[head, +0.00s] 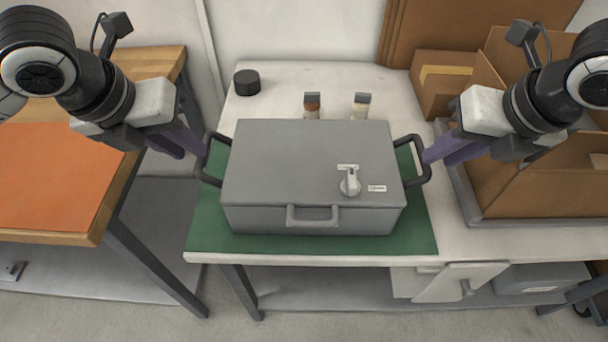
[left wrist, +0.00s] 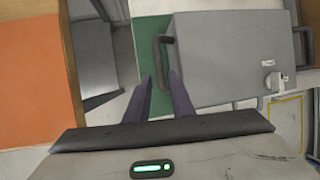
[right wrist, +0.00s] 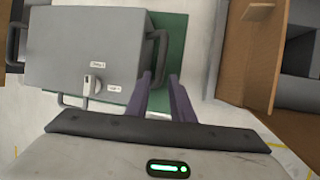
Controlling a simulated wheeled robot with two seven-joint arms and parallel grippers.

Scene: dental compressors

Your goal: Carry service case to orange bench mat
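The grey service case (head: 310,165) lies flat on a green mat (head: 300,243) on the white table, with dark handles at its left (head: 206,162) and right (head: 420,160) ends. My left gripper (head: 196,148) is at the left handle; in the left wrist view its fingers (left wrist: 161,78) are apart, with the handle between or just beyond the tips. My right gripper (head: 430,152) is at the right handle, its fingers (right wrist: 159,78) likewise apart in the right wrist view. Contact with the handles is unclear. The orange bench mat (head: 55,175) lies on the wooden bench at left, bare where visible.
A black round lid (head: 246,82) and two small bottles (head: 312,105) (head: 361,105) stand behind the case. Cardboard boxes (head: 445,80) and a grey-based carton (head: 500,190) occupy the right. A floor gap separates the wooden bench (head: 125,195) from the white table (head: 460,242).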

